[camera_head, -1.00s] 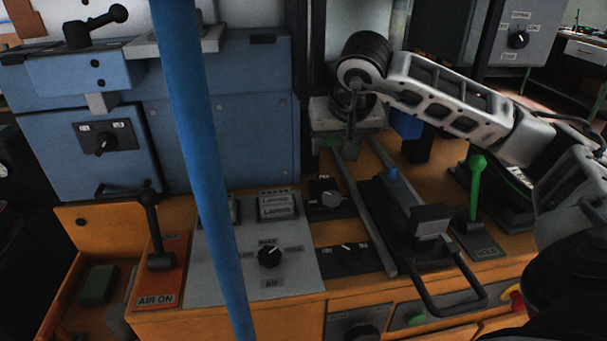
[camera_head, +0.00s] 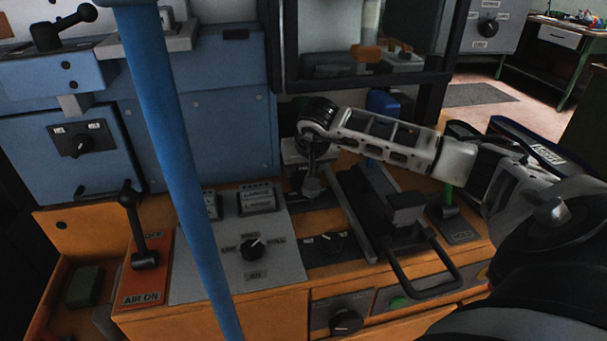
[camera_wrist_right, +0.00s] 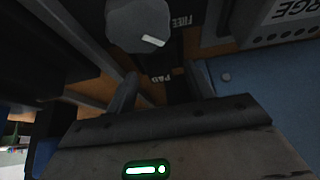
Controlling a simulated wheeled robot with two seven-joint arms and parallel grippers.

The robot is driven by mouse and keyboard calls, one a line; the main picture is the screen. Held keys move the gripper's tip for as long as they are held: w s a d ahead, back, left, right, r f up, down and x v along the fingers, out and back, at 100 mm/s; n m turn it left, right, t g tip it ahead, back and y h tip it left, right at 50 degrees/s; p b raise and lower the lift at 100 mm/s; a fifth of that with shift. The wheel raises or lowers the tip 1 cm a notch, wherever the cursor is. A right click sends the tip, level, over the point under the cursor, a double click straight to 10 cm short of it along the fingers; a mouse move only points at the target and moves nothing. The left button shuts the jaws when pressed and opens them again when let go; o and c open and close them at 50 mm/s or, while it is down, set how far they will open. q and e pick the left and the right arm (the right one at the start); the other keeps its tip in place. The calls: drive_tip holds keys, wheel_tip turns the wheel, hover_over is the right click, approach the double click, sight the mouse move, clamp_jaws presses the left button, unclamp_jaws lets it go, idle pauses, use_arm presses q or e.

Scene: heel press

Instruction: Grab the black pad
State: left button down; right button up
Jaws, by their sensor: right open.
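A dark block (camera_head: 407,207), the thing most like the black pad, sits on the sliding rails at the right of the orange bench, behind a looped black handle (camera_head: 432,282). I cannot tell for sure that it is the pad. My right gripper (camera_head: 312,183) points down over the bench, left of the block and apart from it. In the right wrist view its two fingers (camera_wrist_right: 162,90) are spread with nothing held between them. A grey knob (camera_wrist_right: 138,24) with "FREE" and "PAD" labels lies beyond them. My left gripper is not in view.
A blue upright pole (camera_head: 172,150) crosses the view at left. A grey control panel (camera_head: 205,275) with a knob, and a black lever (camera_head: 134,220) on an orange plate, stand left of the rails. An orange bin (camera_head: 60,315) holds a dark green block (camera_head: 84,286).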

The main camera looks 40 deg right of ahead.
drive_tip(key=shift+w+d+f, duration=0.1)
drive_tip(key=shift+w+f, duration=0.15)
drive_tip(key=shift+f, duration=0.2)
drive_tip(key=c, duration=1.1)
drive_tip(key=shift+r, duration=0.1)
